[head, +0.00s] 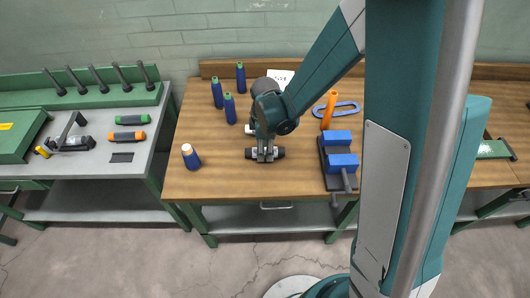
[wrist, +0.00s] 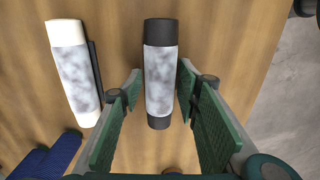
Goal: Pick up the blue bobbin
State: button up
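Several upright blue bobbins with green tops (head: 229,108) stand at the wooden table's back left. Blue ribbed shapes (wrist: 45,160) show at the lower left of the wrist view. My gripper (head: 265,155) is low over the table, open, with its fingers (wrist: 158,72) on either side of a lying bobbin with black ends and a mottled pale grey body (wrist: 160,80). Gaps show on both sides. A similar bobbin with cream ends (wrist: 75,70) lies beside it, largely hidden by my arm in the head view.
A black holder with blue blocks (head: 341,162), an orange upright piece (head: 329,110) and a blue loop (head: 347,109) are right of my gripper. A grey bench (head: 90,170) at left holds green-ended and orange-ended pieces. The table's front edge is close to my gripper.

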jog(key=c, duration=0.6)
jog(key=shift+o, duration=0.2)
jog(key=shift+r, duration=0.2)
jog(key=shift+r, duration=4.85)
